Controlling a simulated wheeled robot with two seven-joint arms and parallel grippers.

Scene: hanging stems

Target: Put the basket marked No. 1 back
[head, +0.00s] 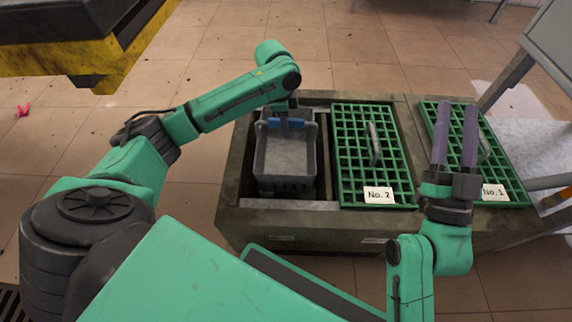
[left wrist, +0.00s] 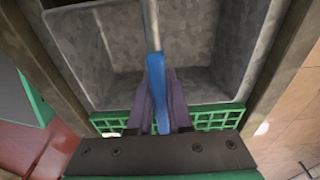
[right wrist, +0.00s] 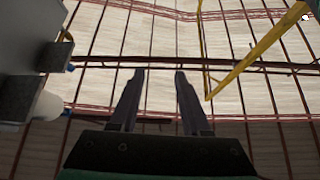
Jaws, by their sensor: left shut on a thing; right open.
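A grey basket (head: 288,160) sits in the open left bay of the stone-framed pit; I see no number on it. My left gripper (head: 285,123) is shut on its blue handle (left wrist: 156,85), which passes between the purple fingers in the left wrist view. The basket's inside (left wrist: 115,50) looks empty there. A green grate labelled No. 2 (head: 350,150) covers the middle bay. Another green grate labelled No. 1 (head: 503,172) lies at the right. My right gripper (head: 457,106) is open and empty, in front of the No. 1 grate in the head view.
The pit's frame (head: 285,218) surrounds the bay with a narrow gap beside the basket. A yellow-and-black structure (head: 90,50) stands at upper left. A grey cabinet (head: 550,40) on legs stands at right. A small pink thing (head: 22,110) lies on the tiled floor.

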